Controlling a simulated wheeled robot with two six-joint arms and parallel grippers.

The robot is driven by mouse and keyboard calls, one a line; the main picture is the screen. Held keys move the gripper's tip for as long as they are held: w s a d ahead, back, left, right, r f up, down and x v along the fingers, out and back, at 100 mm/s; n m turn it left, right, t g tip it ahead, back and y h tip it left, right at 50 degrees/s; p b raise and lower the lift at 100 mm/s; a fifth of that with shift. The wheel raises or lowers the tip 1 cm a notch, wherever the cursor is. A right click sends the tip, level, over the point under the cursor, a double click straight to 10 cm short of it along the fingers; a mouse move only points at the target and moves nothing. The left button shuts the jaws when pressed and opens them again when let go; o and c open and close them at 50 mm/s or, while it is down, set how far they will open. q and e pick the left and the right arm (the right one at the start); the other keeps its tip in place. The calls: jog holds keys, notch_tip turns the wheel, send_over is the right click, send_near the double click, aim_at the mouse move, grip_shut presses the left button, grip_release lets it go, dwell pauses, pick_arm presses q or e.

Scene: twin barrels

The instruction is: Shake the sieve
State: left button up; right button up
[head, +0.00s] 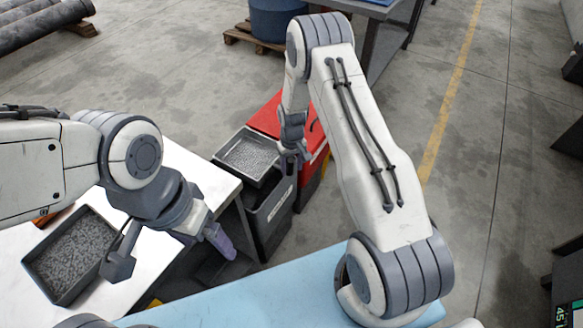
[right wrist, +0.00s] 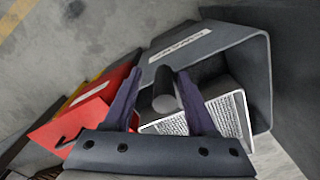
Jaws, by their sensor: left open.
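The sieve (head: 246,156) is a dark-framed square tray with a pale mesh, at the mouth of a dark grey bin (head: 270,222). In the right wrist view its mesh and pale rim (right wrist: 215,112) show inside the bin's opening, with a dark round handle (right wrist: 164,98). My right gripper (head: 291,160) is over the sieve's right side. In the right wrist view its purple fingers (right wrist: 160,88) stand apart on either side of the handle, with a gap on the left. My left gripper (head: 219,241) is open and empty, left of the bin, partly hidden by its wrist.
A dark tray (head: 33,262) of grey gravel sits on the white table (head: 150,275) at left. A red bin (head: 268,113) stands behind the sieve. A blue table (head: 255,300) lies in front. Open floor lies to the right.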

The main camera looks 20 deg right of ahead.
notch_tip(320, 180, up, 10)
jog(key=shift+f, duration=0.1)
dwell(0.4)
jog(key=n, duration=0.4)
jog(key=shift+s+r+n, duration=0.2)
jog(key=shift+r+n, duration=0.05)
jog(key=shift+n, duration=0.15)
jog(key=n, duration=0.4)
jog(key=shift+a+r, duration=0.1)
jog(key=shift+a, duration=0.15)
jog(key=shift+f, duration=0.2)
notch_tip(320, 180, down, 10)
jog(key=shift+d+f, duration=0.1)
